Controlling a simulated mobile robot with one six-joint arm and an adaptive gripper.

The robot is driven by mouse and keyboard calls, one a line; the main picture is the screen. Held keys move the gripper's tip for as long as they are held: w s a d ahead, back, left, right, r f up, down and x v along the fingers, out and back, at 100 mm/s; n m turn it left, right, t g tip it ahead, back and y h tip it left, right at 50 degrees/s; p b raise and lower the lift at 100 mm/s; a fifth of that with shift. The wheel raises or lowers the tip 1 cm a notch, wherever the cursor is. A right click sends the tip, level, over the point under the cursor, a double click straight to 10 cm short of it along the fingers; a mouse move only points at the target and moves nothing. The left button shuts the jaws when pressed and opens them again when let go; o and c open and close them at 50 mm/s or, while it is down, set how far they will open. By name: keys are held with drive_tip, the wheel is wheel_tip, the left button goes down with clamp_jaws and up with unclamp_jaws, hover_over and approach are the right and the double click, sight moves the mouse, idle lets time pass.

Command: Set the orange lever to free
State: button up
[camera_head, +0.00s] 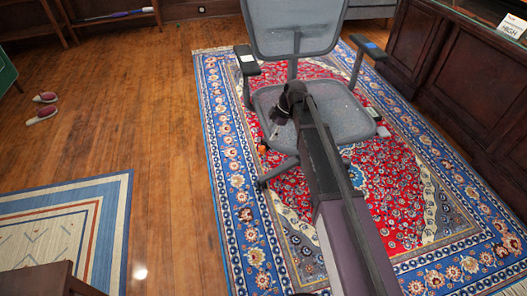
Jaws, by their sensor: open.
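A grey office chair (345,118) stands on the patterned rug, its backrest at the far side and its seat towards me. A small orange piece, which looks like the orange lever (262,147), shows low at the left of the seat, under its edge. Its exact setting is too small to tell. My arm reaches up from the bottom of the view, over the seat. My gripper (277,122) is open at the seat's left front part, a little above and right of the orange lever and apart from it in the picture. Its fingers are small and dark, and I see nothing between them.
The chair's left armrest (246,60) and right armrest (369,46) rise beside the seat. A dark wood cabinet (465,75) stands at the right. Shoes (42,115) lie on the wood floor at the left.

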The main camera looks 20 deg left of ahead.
sight(263, 147)
drive_tip(key=shift+b+x, duration=3.8)
drive_tip(key=shift+x, duration=0.65)
clamp_jaws()
